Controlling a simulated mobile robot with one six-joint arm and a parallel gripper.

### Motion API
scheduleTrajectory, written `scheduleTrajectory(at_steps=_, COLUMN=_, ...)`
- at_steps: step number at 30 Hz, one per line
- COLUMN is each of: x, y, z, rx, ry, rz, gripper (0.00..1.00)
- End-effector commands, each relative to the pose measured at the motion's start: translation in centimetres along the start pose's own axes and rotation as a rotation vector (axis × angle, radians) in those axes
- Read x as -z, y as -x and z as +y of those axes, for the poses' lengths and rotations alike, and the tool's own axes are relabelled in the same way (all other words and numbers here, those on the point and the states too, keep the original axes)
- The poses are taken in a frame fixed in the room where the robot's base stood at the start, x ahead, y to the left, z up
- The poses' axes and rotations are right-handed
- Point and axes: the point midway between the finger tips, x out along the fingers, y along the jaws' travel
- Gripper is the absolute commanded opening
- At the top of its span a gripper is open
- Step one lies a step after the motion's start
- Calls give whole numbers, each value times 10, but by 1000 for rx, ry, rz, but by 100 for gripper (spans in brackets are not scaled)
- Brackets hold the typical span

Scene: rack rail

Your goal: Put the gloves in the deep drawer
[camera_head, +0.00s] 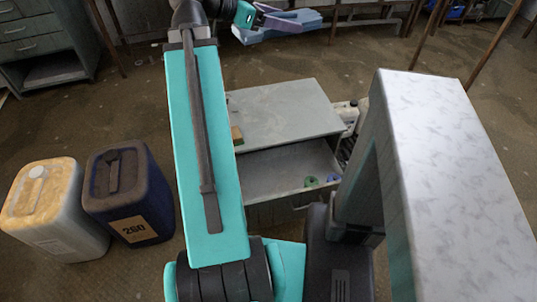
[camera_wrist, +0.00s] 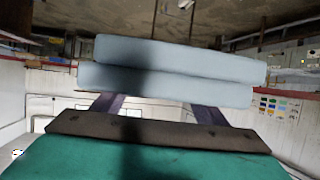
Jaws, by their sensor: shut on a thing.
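My gripper (camera_head: 285,20) is at the top of the head view, far beyond the cabinet. It is shut on a pale blue-grey, two-layered bundle, which I take to be the gloves (camera_head: 262,34). In the wrist view the bundle (camera_wrist: 170,72) lies across the ends of my purple fingers as two soft-edged slabs. A grey cabinet (camera_head: 285,110) stands in the middle of the head view. Its drawer (camera_head: 265,178) is pulled open towards me; a green ring and a small blue thing lie inside. My arm hides the cabinet's left side.
A yellow-topped white canister (camera_head: 65,235) and a dark blue canister (camera_head: 150,210) stand on the floor at left. A small brown block (camera_head: 237,135) lies on the cabinet top. White bottles (camera_head: 345,115) are right of the cabinet. A drawer unit (camera_head: 45,45) stands back left.

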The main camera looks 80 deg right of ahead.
Motion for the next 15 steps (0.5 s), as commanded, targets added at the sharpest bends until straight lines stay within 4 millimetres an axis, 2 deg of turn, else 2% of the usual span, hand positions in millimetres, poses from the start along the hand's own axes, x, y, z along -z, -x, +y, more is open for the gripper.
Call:
scheduleTrajectory(at_steps=8, x=-8, y=9, z=-6, rx=18, ry=8, rz=0, gripper=40)
scheduleTrajectory(at_steps=11, x=-17, y=6, z=-8, rx=17, ry=8, rz=-1, gripper=40)
scheduleTrajectory(at_steps=15, x=-40, y=-4, z=-12, rx=10, ry=6, rz=-4, gripper=40)
